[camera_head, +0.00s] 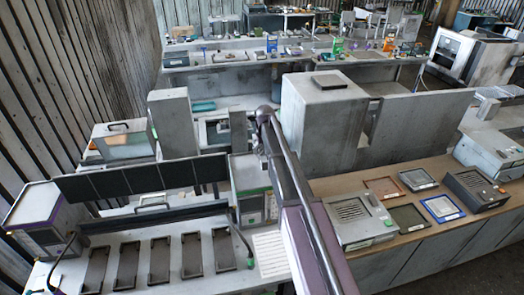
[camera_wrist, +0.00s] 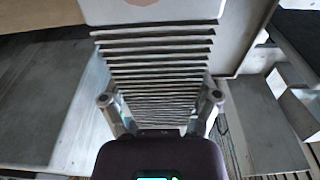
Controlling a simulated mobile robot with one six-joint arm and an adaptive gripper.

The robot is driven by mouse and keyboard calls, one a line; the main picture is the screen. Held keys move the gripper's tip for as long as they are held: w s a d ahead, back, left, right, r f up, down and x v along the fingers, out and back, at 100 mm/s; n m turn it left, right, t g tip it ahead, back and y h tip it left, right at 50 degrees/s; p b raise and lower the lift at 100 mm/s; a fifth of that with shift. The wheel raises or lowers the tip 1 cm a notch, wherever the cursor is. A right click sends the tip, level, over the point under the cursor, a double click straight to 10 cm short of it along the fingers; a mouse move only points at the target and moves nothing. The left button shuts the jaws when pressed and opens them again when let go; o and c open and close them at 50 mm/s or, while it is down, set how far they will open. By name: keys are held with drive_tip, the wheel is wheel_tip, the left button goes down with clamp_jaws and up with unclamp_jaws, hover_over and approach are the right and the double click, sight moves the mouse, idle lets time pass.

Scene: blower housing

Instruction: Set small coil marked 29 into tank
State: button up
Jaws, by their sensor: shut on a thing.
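My gripper (camera_wrist: 160,112) is shut on a grey finned block, which I take to be the small coil (camera_wrist: 155,62); it shows in the wrist view as a stack of thin ribs between the two fingers. A pale end plate with a faint orange mark is at the top edge; I cannot read a 29. In the head view my arm crosses the middle and its end hides the gripper and the coil. A box with a handled lid and a greenish window (camera_head: 122,143) stands at the left and may be the tank; its inside is hidden.
A big grey housing (camera_head: 323,120) stands right of my arm. A dark panel rack (camera_head: 140,178) and several dark trays (camera_head: 130,265) are at the front left. The wooden counter (camera_head: 345,185) at the right holds frames and vented boxes. Benches (camera_head: 230,78) with small items are behind.

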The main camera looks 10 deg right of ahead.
drive_tip(key=shift+f+b, duration=2.2)
drive_tip(key=shift+f, duration=0.05)
drive_tip(key=shift+a+f+b, duration=0.1)
drive_tip(key=shift+f+b, duration=1.25)
idle(0.7)
drive_tip(key=o, duration=1.1)
drive_tip(key=shift+o, duration=0.2)
wheel_tip(320, 180, up, 7)
drive_tip(key=p, duration=0.7)
drive_tip(key=shift+s, duration=0.1)
